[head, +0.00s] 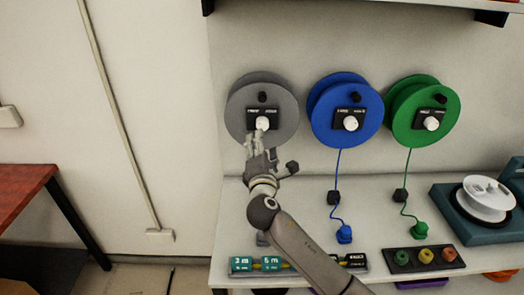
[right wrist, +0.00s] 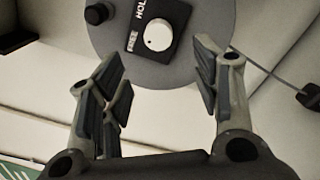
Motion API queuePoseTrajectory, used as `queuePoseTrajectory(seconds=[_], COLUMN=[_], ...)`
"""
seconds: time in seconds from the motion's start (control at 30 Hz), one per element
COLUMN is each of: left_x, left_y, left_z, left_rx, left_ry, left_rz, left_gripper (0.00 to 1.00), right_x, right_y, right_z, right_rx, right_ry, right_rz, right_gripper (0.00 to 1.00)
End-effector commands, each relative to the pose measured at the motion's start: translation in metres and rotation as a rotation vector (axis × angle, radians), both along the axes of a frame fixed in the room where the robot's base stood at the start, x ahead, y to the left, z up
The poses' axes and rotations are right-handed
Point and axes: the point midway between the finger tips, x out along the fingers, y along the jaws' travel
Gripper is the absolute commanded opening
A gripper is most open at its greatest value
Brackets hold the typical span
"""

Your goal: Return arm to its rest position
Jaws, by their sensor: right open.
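My right gripper (head: 257,143) is raised in front of the lower part of the grey reel (head: 262,88) on the wall. In the right wrist view its fingers (right wrist: 158,75) are spread apart with nothing between them. The grey reel's white knob (head: 262,123) is just above the fingertips in the head view. In the right wrist view this knob (right wrist: 158,37) sits on a black plate beyond the fingers, and they look clear of it. My right forearm reaches up from the bottom right across the bench front. My left gripper is not in view.
A blue reel (head: 326,100) and a green reel (head: 408,106) hang to the right, cords running to the bench (head: 375,212). A teal label strip (head: 242,264) and a dark tray of colored knobs (head: 398,269) lie at the front. A teal stand (head: 455,222) is right.

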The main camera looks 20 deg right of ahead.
Motion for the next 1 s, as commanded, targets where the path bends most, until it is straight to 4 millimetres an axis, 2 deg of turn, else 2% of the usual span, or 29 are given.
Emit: queuePoseTrajectory(seconds=[0.2, 0.53, 0.67, 0.77, 0.87, 0.9, 0.97, 1.0], left_x=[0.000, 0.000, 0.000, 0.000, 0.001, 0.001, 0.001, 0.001], left_y=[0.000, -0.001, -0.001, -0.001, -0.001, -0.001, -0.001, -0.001], left_z=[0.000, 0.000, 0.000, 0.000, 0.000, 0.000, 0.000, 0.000], left_rx=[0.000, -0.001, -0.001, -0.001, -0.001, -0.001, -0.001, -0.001], left_ry=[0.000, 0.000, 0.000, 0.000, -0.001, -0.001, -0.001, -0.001], left_rz=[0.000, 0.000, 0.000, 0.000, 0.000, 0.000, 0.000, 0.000], left_gripper=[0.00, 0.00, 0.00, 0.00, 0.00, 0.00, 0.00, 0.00], right_x=[-0.014, -0.015, -0.032, -0.065, -0.115, -0.138, -0.174, -0.198], right_y=[0.004, 0.004, -0.003, -0.014, -0.024, -0.027, -0.030, -0.031], right_z=[-0.001, -0.002, -0.027, -0.069, -0.121, -0.140, -0.165, -0.180], right_rx=[0.000, 0.007, 0.130, 0.359, 0.656, 0.775, 0.942, 1.046], right_ry=[0.000, 0.003, 0.045, 0.121, 0.220, 0.258, 0.314, 0.349], right_rz=[0.000, -0.001, -0.021, -0.070, -0.163, -0.208, -0.287, -0.344], right_gripper=[0.57, 0.57, 0.57, 0.57, 0.57, 0.57, 0.57, 0.57])
